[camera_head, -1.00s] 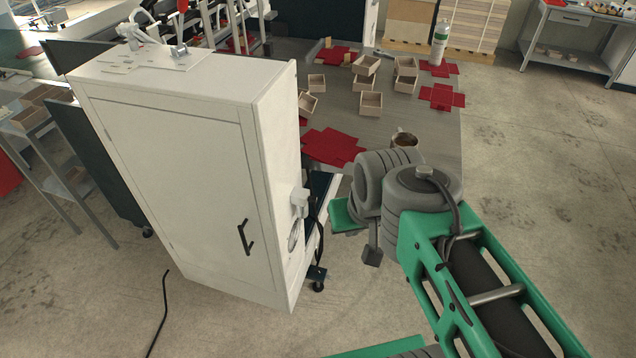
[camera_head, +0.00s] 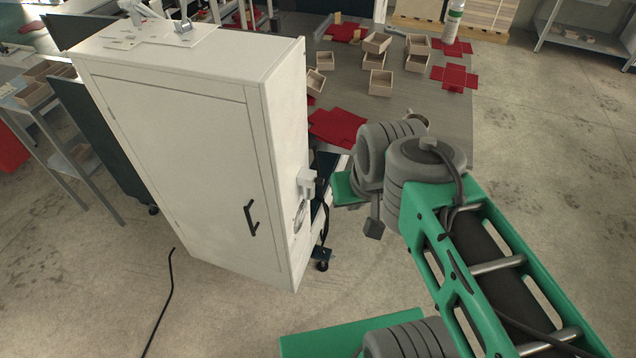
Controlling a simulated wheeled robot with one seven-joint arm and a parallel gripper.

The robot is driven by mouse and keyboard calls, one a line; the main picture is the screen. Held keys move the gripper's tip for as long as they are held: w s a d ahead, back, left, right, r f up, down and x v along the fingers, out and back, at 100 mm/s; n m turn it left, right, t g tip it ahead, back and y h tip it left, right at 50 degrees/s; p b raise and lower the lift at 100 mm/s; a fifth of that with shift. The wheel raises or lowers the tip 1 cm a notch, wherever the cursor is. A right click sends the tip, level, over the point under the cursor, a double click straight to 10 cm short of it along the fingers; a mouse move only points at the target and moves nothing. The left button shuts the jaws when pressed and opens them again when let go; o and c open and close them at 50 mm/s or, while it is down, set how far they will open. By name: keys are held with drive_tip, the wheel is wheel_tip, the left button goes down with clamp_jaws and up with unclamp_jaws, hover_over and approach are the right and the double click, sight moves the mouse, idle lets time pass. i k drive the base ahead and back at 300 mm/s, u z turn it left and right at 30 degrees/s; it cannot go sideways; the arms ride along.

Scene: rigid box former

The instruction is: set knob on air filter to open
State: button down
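A small pale grey unit (camera_head: 307,182), which looks like the air filter, is mounted on the right side face of the white cabinet (camera_head: 185,160). A round part (camera_head: 299,218) sits just below it. The knob and its setting are too small to make out. My gripper (camera_head: 373,226) shows only in part, as a dark grey block below my wrist. It is to the right of the unit and appears apart from it. My wrist hides most of the gripper, so its opening does not show.
The cabinet has a black door handle (camera_head: 250,218) at its front. A black cable (camera_head: 166,300) lies on the floor, which is otherwise open in front.

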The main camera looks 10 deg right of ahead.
sight(320, 181)
drive_tip(key=k, duration=1.2)
drive_tip(key=u, duration=0.8)
drive_tip(key=i, duration=1.6)
drive_tip(key=z, duration=0.6)
drive_tip(key=i, duration=0.6)
drive_tip(key=z, duration=0.05)
